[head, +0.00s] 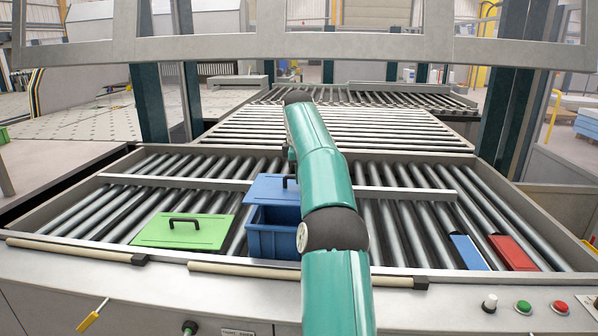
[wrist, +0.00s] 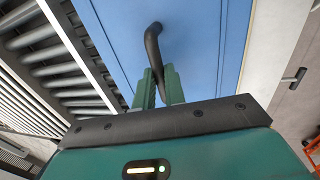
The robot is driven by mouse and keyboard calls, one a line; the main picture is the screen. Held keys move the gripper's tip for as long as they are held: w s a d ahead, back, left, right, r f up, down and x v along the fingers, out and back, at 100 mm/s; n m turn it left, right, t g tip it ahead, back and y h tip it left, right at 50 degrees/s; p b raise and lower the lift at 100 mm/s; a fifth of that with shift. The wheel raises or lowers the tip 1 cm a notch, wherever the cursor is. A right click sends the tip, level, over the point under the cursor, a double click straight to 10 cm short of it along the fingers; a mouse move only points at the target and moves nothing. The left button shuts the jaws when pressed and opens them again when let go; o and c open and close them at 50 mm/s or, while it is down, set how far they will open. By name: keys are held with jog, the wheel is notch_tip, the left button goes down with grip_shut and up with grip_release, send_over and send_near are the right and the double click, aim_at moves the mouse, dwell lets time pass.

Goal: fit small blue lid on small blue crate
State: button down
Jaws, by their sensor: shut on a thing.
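The small blue crate (head: 270,240) stands on the rollers just left of my arm, its right part hidden by the arm. The small blue lid (head: 268,186) with a black handle shows over the crate's back part, and the crate's dark opening is visible in front below it. I cannot tell whether lid and crate touch. In the wrist view, my gripper (wrist: 160,88) is shut on the handle (wrist: 153,45) of the lid (wrist: 205,45). In the head view my arm hides the gripper.
A green lid (head: 185,231) with a black handle lies on the rollers to the left. A blue piece (head: 468,252) and a red piece (head: 513,252) lie to the right. A metal crossbar (head: 400,193) runs across the rollers behind the crate. Buttons line the front panel.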

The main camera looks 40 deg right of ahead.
jog(key=shift+s+a+r, duration=0.15)
jog(key=shift+a, duration=0.05)
jog(key=shift+d+f, duration=0.1)
jog(key=shift+f, duration=0.4)
jog(key=shift+s+f, duration=0.15)
jog(key=shift+f, duration=2.55)
jog(key=shift+f, duration=0.25)
jog(key=c, duration=1.4)
grip_release()
